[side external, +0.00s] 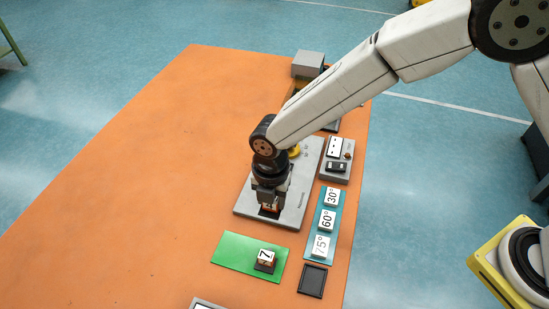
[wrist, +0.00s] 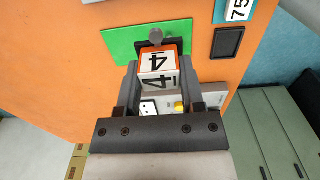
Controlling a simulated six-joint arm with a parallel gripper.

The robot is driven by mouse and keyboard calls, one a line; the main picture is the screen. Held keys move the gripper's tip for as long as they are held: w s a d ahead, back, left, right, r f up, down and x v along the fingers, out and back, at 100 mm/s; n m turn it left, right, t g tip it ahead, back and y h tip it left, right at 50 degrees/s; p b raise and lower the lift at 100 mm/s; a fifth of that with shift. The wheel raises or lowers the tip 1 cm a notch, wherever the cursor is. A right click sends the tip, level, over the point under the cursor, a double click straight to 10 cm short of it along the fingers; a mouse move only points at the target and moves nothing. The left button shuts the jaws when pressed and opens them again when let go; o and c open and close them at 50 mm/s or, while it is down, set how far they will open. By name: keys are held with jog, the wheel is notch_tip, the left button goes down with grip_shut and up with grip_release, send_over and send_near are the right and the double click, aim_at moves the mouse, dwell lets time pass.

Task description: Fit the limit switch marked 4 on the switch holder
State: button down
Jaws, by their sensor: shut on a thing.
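My gripper (side external: 269,203) is shut on a small block with white faces and orange sides. In the wrist view this is the limit switch marked 4 (wrist: 157,67), held between the two fingers (wrist: 157,80). In the side view my gripper is low over the grey plate (side external: 294,175), with the switch mostly hidden beneath the fingers. A dark part shows just under it, but I cannot tell whether the switch touches it. A dark piece with a grey round knob (wrist: 155,37) shows beyond the switch in the wrist view. I cannot make out the switch holder for certain.
A block marked 7 (side external: 265,257) stands on the green mat (side external: 232,249). Tiles marked 30°, 60° and 75° lie on a teal strip (side external: 336,209), with an empty black tray (side external: 312,281) nearby. A grey box (side external: 338,153) stands beside the plate. The orange table (side external: 150,170) is clear at left.

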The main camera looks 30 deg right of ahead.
jog(key=w+d+f, duration=0.1)
jog(key=w+d, duration=0.4)
jog(key=w, duration=0.3)
jog(key=w+d+f, duration=0.2)
jog(key=w+d, duration=0.4)
jog(key=w, duration=0.2)
jog(key=shift+w+d, duration=0.3)
jog(key=shift+w, duration=0.1)
jog(key=shift+f, duration=0.15)
jog(key=shift+f, duration=3.3)
jog(key=shift+f, duration=0.2)
jog(key=shift+c, duration=0.6)
grip_release()
